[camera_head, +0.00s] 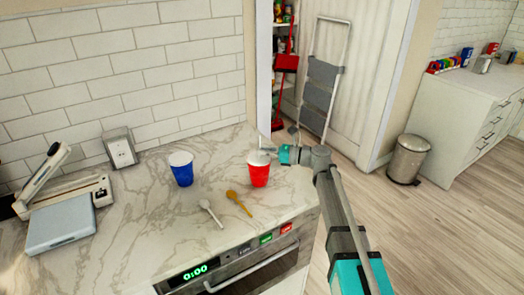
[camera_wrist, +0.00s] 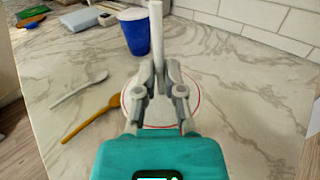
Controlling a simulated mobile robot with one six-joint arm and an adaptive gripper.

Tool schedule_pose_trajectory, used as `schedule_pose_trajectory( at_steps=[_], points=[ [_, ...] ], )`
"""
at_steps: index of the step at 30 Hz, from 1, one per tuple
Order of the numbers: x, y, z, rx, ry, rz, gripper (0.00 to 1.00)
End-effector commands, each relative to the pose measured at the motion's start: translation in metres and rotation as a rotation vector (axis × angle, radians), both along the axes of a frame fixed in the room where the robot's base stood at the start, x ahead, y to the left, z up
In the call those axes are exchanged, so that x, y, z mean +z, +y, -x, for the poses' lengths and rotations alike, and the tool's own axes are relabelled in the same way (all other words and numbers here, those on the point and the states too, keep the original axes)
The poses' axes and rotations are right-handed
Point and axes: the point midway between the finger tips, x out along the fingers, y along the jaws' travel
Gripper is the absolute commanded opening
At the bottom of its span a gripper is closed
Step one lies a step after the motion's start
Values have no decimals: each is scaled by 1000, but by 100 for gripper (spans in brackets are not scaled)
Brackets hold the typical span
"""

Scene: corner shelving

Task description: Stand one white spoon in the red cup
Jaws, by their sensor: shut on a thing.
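The red cup (camera_head: 259,174) stands upright at the counter's right edge. In the wrist view its white inside and thin red rim (camera_wrist: 160,117) show below my fingers. My gripper (camera_head: 267,153) is at the cup's mouth, shut on a white spoon (camera_wrist: 156,28). One end of this spoon sticks out past my fingertips (camera_wrist: 160,92); its other end is hidden, and I cannot tell how far it reaches into the cup. Another white spoon (camera_head: 210,212) lies on the counter, also seen in the wrist view (camera_wrist: 80,90).
A tan spoon (camera_head: 239,203) lies between the loose white spoon and the red cup. A blue cup (camera_head: 182,170) stands further back left. A scale-like grey device (camera_head: 60,225) is at far left. An oven front (camera_head: 245,265) is below the counter edge.

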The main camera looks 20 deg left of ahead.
Motion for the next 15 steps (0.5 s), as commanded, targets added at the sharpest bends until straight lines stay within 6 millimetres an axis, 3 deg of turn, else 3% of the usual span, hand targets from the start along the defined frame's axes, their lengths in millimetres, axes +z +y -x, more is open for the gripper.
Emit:
schedule_pose_trajectory(
  at_steps=[3, 4, 10, 15],
  points=[
    [0, 0, 0, 0, 0, 0, 0],
    [0, 0, 0, 0, 0, 0, 16],
    [0, 0, 0, 0, 0, 0, 52],
    [0, 0, 0, 0, 0, 0, 52]
  ],
)
